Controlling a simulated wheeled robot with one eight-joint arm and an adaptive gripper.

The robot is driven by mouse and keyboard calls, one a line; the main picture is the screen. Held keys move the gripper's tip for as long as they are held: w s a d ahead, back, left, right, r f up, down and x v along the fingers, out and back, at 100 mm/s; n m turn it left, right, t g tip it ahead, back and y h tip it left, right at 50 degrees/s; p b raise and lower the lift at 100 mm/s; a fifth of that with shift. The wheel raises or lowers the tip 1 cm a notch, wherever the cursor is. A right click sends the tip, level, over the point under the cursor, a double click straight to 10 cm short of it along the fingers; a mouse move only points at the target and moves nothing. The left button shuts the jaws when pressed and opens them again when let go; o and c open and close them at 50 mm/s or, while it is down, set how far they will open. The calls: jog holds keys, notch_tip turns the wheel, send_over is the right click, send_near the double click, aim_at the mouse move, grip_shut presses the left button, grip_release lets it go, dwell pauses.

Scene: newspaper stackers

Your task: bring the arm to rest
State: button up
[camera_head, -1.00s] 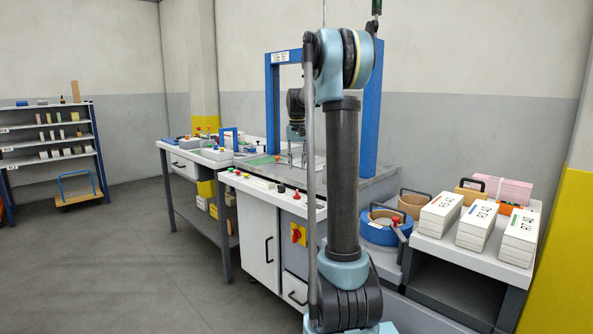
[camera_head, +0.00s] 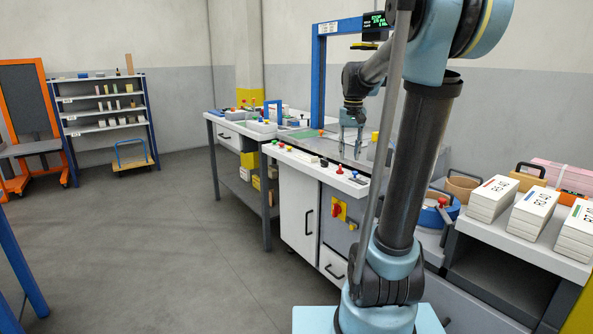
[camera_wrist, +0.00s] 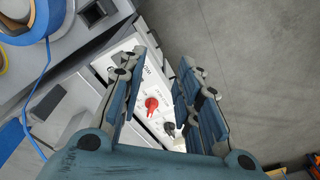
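My gripper (camera_head: 350,150) hangs fingers-down at the end of my arm, in front of the blue frame of the machine (camera_head: 319,75) and over the worktop's front part. In the wrist view my gripper (camera_wrist: 163,63) has its fingers spread apart with nothing between them. Past the fingers lie a white control panel (camera_wrist: 138,82), a red knob (camera_wrist: 151,104) and a black knob (camera_wrist: 168,128). My upright arm link hides part of the machine in the head view.
A side bench (camera_head: 228,122) adjoins the machine at left. A shelf rack (camera_head: 103,100) and a trolley (camera_head: 133,160) stand farther left. The floor between is clear.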

jog(key=s+f, duration=0.9)
jog(key=s, duration=0.5)
jog(key=s+f+n+t, duration=0.1)
jog(key=s+f, duration=0.9)
jog(key=s, duration=0.3)
jog(key=shift+s+f, duration=0.15)
jog(key=shift+s, duration=0.25)
jog(key=shift+d, duration=0.1)
jog(key=shift+w+f, duration=0.2)
jog(key=shift+w, duration=0.25)
